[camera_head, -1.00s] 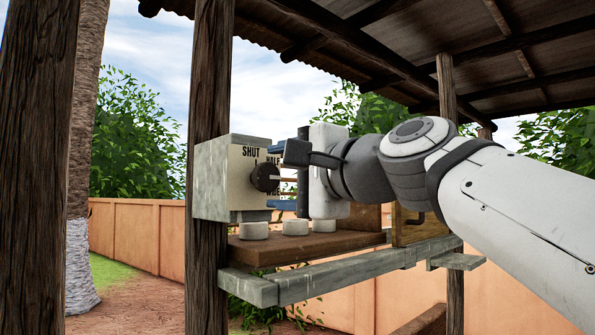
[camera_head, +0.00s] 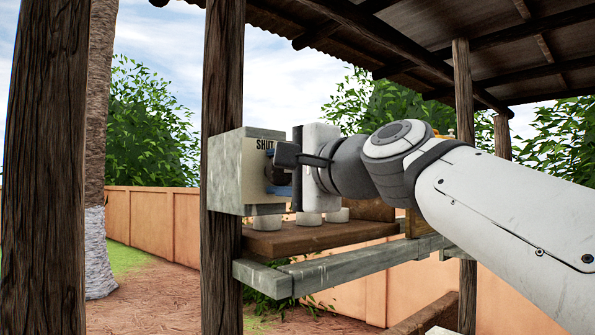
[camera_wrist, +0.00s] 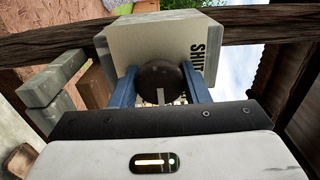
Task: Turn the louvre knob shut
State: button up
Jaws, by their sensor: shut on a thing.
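The louvre box (camera_head: 226,172) is a pale grey case on the wooden post, with the word SHUT at the top of its front plate. Its dark round knob (camera_wrist: 161,83) sits between the two blue fingers of my gripper (camera_wrist: 164,86) in the wrist view. The fingers are shut on the knob's two sides. A pale pointer line on the knob points down in the wrist view, away from the SHUT word at the right. In the head view my gripper (camera_head: 277,180) largely hides the knob and the lower lettering.
Several white round pieces (camera_head: 308,219) stand on a brown board (camera_head: 290,239) below my gripper. A grey ledge (camera_head: 330,272) runs under it. Wooden posts (camera_head: 222,100) and the roof frame the space. An orange wall (camera_head: 160,215) stands behind.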

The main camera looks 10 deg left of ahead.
jog(key=shift+a, duration=0.1)
jog(key=shift+c, duration=0.9)
jog(key=shift+f+n+b, duration=0.1)
jog(key=shift+n+b, duration=0.2)
jog(key=n+b, duration=0.2)
jog(key=shift+f+n+b, duration=0.2)
jog(key=shift+n+b, duration=0.1)
jog(key=n+b, duration=0.4)
jog(key=n, duration=0.1)
jog(key=n+b, duration=0.2)
jog(key=n, duration=0.3)
jog(key=shift+r+n+b, duration=0.1)
jog(key=shift+n+b, duration=0.2)
jog(key=shift+n, duration=0.1)
jog(key=shift+r+n+b, duration=0.15)
jog(key=shift+n+b, duration=0.55)
jog(key=shift+n, duration=1.3)
